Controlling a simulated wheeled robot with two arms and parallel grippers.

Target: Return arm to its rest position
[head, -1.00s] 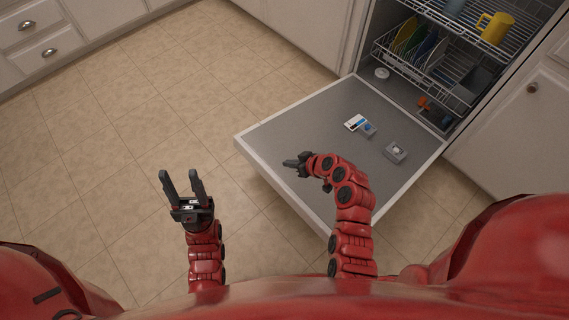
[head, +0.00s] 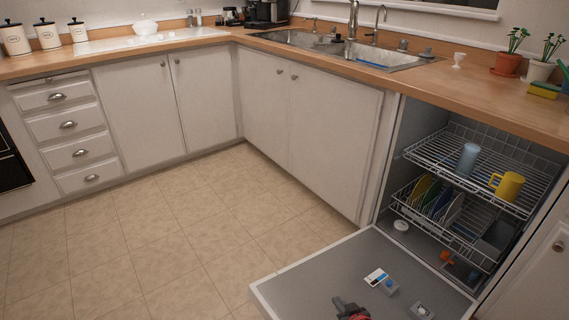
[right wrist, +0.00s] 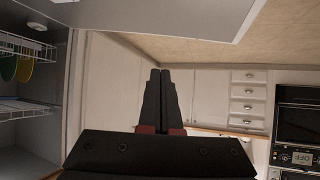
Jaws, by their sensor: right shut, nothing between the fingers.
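My right gripper (head: 345,304) shows at the bottom edge of the head view, over the open dishwasher door (head: 310,290). Its fingers are dark and most of its red arm is out of frame. In the right wrist view, the two black fingers (right wrist: 160,74) lie together with nothing between them. My left gripper is not in view.
The open dishwasher holds an upper rack (head: 450,157) with a yellow mug (head: 508,186) and a blue-grey cup (head: 467,160), and plates (head: 437,198) below. A white-and-blue packet (head: 376,277) and a small grey box (head: 421,310) lie on the door. The tiled floor (head: 150,245) at left is clear.

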